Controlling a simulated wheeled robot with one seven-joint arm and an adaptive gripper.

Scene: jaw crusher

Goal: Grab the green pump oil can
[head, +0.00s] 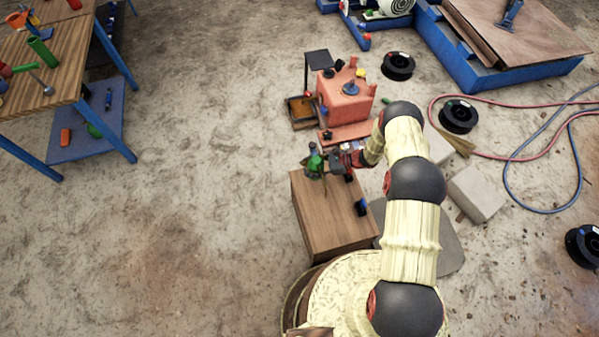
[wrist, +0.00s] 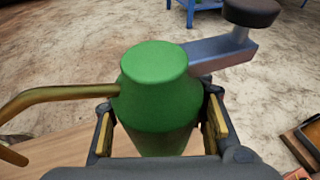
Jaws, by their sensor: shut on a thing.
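The green pump oil can (head: 315,161) is upright at the far left corner of a wooden box in the head view. In the wrist view the green can (wrist: 155,95) fills the middle, with a brass-coloured spout or handle to its left and a grey lever with a dark knob to its upper right. My gripper (head: 328,163) is shut on the can. In the wrist view its two yellow-padded fingers (wrist: 160,135) stand on either side of the can's body. The can's lower part is hidden by my gripper, so I cannot tell whether it touches the box.
The wooden box (head: 330,222) stands in front of my base, with a small blue object (head: 361,207) on top. Behind it is the red jaw crusher (head: 346,97). A grey block (head: 476,194), hoses and black reels lie to the right. The floor at left is clear up to a workbench (head: 62,62).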

